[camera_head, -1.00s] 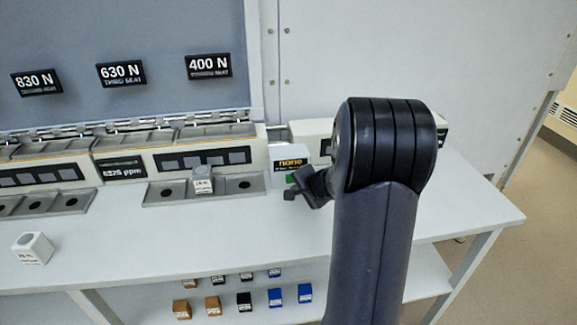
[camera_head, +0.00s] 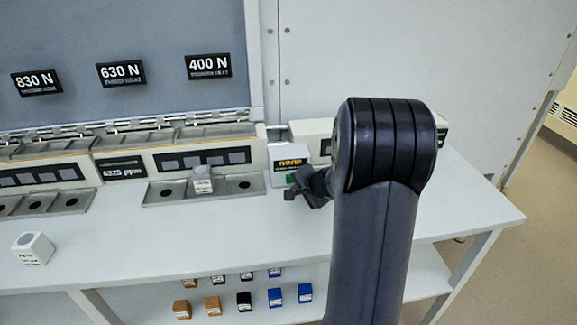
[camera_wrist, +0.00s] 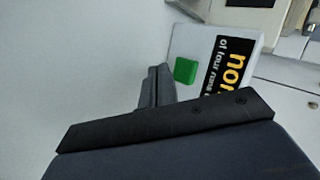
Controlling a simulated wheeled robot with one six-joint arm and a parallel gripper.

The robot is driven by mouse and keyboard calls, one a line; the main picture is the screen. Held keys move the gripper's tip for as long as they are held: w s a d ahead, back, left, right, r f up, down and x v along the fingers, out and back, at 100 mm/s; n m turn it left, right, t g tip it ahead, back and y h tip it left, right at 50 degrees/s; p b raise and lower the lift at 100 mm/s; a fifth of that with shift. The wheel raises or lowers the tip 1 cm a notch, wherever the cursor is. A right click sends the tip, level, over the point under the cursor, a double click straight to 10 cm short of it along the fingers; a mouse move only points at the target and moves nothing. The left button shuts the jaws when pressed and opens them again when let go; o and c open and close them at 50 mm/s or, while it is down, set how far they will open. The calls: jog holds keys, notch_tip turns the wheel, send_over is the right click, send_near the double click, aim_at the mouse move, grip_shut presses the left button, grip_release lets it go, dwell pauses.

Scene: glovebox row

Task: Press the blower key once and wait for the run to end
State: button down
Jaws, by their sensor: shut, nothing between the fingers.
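The blower unit is a small white box (camera_head: 283,153) with a black display reading "none" in yellow. Its green key (camera_head: 291,179) is partly hidden by my gripper in the head view. In the wrist view the white box (camera_wrist: 256,43) lies ahead, and the green key (camera_wrist: 185,70) is fully visible beside the display. My gripper (camera_head: 291,194) is shut and empty, just in front of the key. Its closed fingers (camera_wrist: 158,84) show in the wrist view close below the key, with a small apparent gap. The key appears unlit.
A panel reading 6325 ppm (camera_head: 122,169) stands left of the box. A grey tray (camera_head: 160,193) holds a white labelled block (camera_head: 202,181). Another white block (camera_head: 33,248) lies on the bench at left. Coloured blocks sit on the shelf below.

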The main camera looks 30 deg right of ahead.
jog(key=shift+w, duration=0.1)
dwell(0.5)
jog(key=shift+w+d, duration=0.1)
jog(key=shift+w, duration=0.25)
jog(key=shift+w+d, duration=0.15)
jog(key=shift+w, duration=0.3)
dwell(0.6)
jog(key=shift+s+a+b, duration=0.25)
jog(key=shift+s+b, duration=0.45)
jog(key=shift+s, duration=0.2)
jog(key=shift+s+a+f+b, duration=0.1)
jog(key=shift+s+a+b, duration=0.1)
jog(key=shift+s+b, duration=0.3)
jog(key=shift+s+a+b, duration=0.15)
jog(key=shift+s+b, duration=0.2)
jog(key=shift+s, duration=0.25)
jog(key=shift+s+a+b, duration=0.25)
jog(key=shift+s+b, duration=0.15)
jog(key=shift+s, duration=0.5)
jog(key=shift+s+a+b, duration=0.25)
jog(key=shift+s+b, duration=0.15)
jog(key=shift+s, duration=0.5)
